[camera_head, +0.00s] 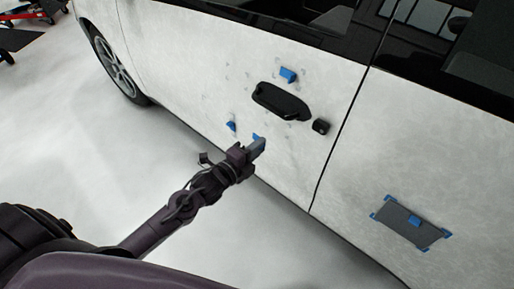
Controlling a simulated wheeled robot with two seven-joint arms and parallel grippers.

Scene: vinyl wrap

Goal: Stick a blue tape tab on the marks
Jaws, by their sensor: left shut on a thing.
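My left gripper (257,147) is in front of the white car door (185,85), below and left of the black door handle (281,101). It is shut on a small blue tape tab (257,137), which shows just past the fingertips. I cannot tell whether this tab touches the door. One blue tab (288,75) is on the door above the handle. Another blue tab (231,126) is on the door left of my gripper. Faint small grey marks show around the handle. My right gripper is not in view.
A dark grey rectangular panel (395,219) with blue tape at its corners and a blue piece on it is on the car's side at the lower right. A black round part (320,126) sits right of the handle.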

